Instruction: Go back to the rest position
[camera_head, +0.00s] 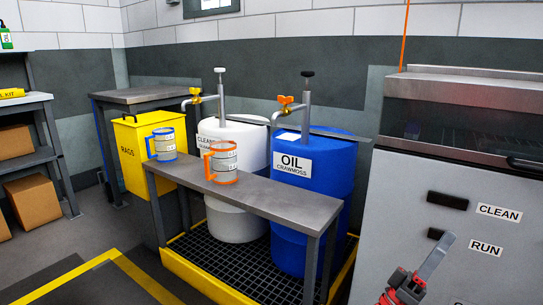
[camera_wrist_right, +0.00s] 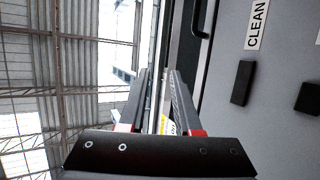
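My right gripper (camera_head: 436,256) shows at the lower right of the head view, in front of the grey cabinet, with its fingers pointing up. In the right wrist view the two fingers of this gripper (camera_wrist_right: 160,78) stand apart with nothing held between them, beside the cabinet front. My left gripper is not in the head view.
The grey cabinet (camera_head: 400,210) has black switches labelled CLEAN and RUN. A narrow metal table (camera_head: 270,196) bears a blue-handled jug (camera_head: 163,144) and an orange-handled jug (camera_head: 222,160). Behind it stand a white drum (camera_head: 240,222) and a blue OIL drum (camera_head: 322,178).

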